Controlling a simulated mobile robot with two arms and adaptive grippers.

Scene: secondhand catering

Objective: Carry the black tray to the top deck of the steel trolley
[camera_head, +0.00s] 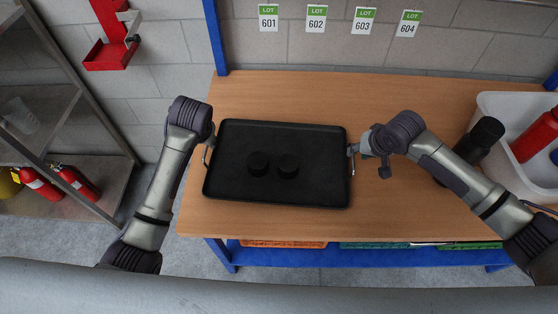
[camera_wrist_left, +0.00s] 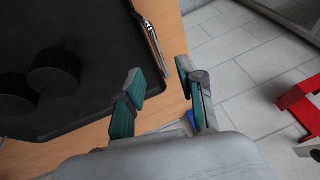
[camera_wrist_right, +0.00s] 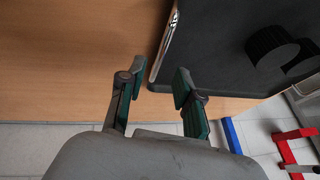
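The black tray (camera_head: 230,180) lies flat on the wooden table with two dark round pieces (camera_head: 258,163) on it. It has a metal handle at each short end. My left gripper (camera_head: 208,150) is at the left handle; in the left wrist view its fingers (camera_wrist_left: 160,82) are apart, with the handle (camera_wrist_left: 152,45) just ahead between them. My right gripper (camera_head: 360,150) is at the right handle; in the right wrist view its fingers (camera_wrist_right: 158,82) are apart around the line of the handle (camera_wrist_right: 167,40). A steel shelved unit (camera_head: 45,100) stands at left; I cannot tell if it is the trolley.
The wooden table (camera_head: 420,95) has free room behind the tray. A white bin (camera_head: 510,165) with red bottles and a black cylinder (camera_head: 480,138) stand at right, close to my right arm. Red extinguishers (camera_head: 40,183) sit low at left. A red bracket (camera_head: 110,50) hangs on the wall.

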